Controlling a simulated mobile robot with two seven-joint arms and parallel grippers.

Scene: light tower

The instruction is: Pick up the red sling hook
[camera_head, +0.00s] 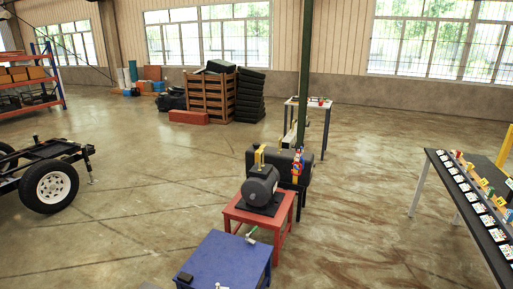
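I cannot pick out the red sling hook with certainty. A row of small coloured pieces (482,184), some yellow and orange, stands behind white cards on the dark-topped table (471,232) at the right; they are too small to name. A red, blue and yellow item (297,165) is upright at the dark block behind the motor. Small reddish items (321,100) lie on the far white table (307,102). Neither of my grippers is in view.
A dark motor (261,185) sits on a red stand (232,212), behind a blue table (226,258). A dark green post (304,70) rises beyond. A wheeled chassis (48,186) is at the left. Open concrete floor lies between the stands and the right table.

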